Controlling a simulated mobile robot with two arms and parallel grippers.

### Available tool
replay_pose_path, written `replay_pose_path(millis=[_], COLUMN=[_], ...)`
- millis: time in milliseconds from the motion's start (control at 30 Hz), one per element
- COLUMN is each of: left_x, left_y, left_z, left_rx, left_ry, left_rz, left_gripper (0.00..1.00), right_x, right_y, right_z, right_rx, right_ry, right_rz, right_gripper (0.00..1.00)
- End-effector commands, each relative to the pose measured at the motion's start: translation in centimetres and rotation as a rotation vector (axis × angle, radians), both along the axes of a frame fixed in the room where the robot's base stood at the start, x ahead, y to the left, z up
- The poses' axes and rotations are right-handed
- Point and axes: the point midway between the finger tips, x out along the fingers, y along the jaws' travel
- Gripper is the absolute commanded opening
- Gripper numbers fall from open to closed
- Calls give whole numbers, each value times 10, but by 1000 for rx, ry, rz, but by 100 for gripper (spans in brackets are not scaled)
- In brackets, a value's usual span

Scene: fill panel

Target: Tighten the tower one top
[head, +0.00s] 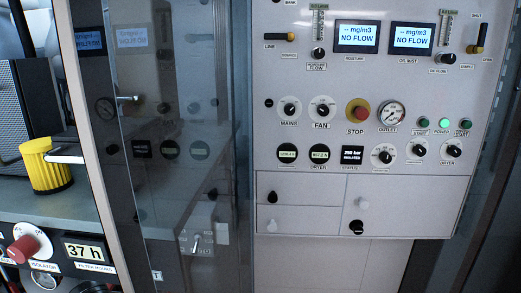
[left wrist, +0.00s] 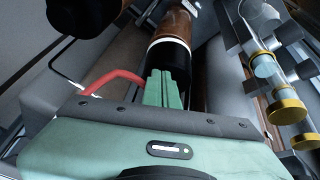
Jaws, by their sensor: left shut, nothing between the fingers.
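My left gripper (left wrist: 160,74) shows in the left wrist view with its two green fingers pressed together and nothing between them. Just beyond the fingertips is a dark cylinder (left wrist: 168,55) with a pale ring and a brown upper part; I cannot tell if the fingers touch it. A second black and brown cylinder (left wrist: 95,18) is at the upper left. No label shows which of these, if either, is tower one or its top. Neither gripper shows in the head view, and my right gripper is in no view.
A red curved handle (left wrist: 112,80) lies left of the fingers. Yellow-capped fittings (left wrist: 288,110) stand at the right. The head view shows a control panel (head: 320,180), a glass door (head: 180,150), a yellow cylinder (head: 45,165) and a red isolator knob (head: 24,249).

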Motion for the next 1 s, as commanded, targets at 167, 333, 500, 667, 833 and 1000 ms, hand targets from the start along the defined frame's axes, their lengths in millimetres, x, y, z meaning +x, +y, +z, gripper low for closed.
replay_pose_path(millis=[167,333,500,667,833,1000], left_x=[0,0,1,2,4,5], left_y=[0,0,1,3,5,7], left_z=[0,0,-1,-1,-1,-1], left_rx=[0,0,1,1,2,3], left_ry=[0,0,1,1,0,-2], left_rz=[-1,-1,-1,-1,0,1], left_gripper=[0,0,0,0,0,0], right_x=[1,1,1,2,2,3], right_y=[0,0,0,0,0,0], right_z=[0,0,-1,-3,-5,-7], right_rx=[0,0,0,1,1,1], right_ry=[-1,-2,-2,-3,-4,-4], right_rz=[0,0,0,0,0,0], right_gripper=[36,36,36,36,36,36])
